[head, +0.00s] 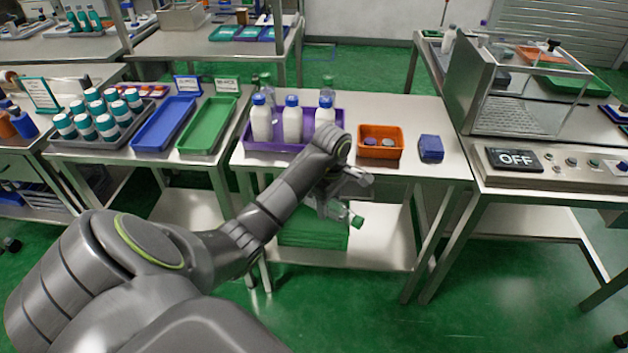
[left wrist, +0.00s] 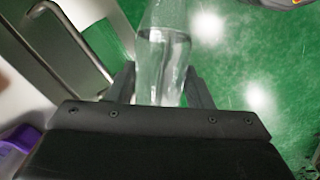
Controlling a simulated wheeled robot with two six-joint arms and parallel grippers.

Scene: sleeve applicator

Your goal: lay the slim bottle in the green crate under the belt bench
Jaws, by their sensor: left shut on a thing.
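My left gripper (head: 338,200) is shut on the slim bottle (head: 344,214), a clear bottle with a green cap, in front of the middle bench. The bottle is tilted, its cap end pointing right and down. In the left wrist view the clear bottle (left wrist: 164,60) stands between the two fingers (left wrist: 160,88). The green crate (head: 312,236) sits on the lower shelf of the bench, behind and below the bottle; my arm and gripper hide part of it. I cannot tell how far apart bottle and crate are. My right gripper is not in view.
The bench top (head: 375,178) overhangs the lower shelf (head: 385,240); the shelf is clear right of the crate. On top stand a purple tray (head: 278,146) with white bottles, an orange bin (head: 380,150) and a blue box (head: 431,147). A bench leg (left wrist: 72,38) is near the gripper.

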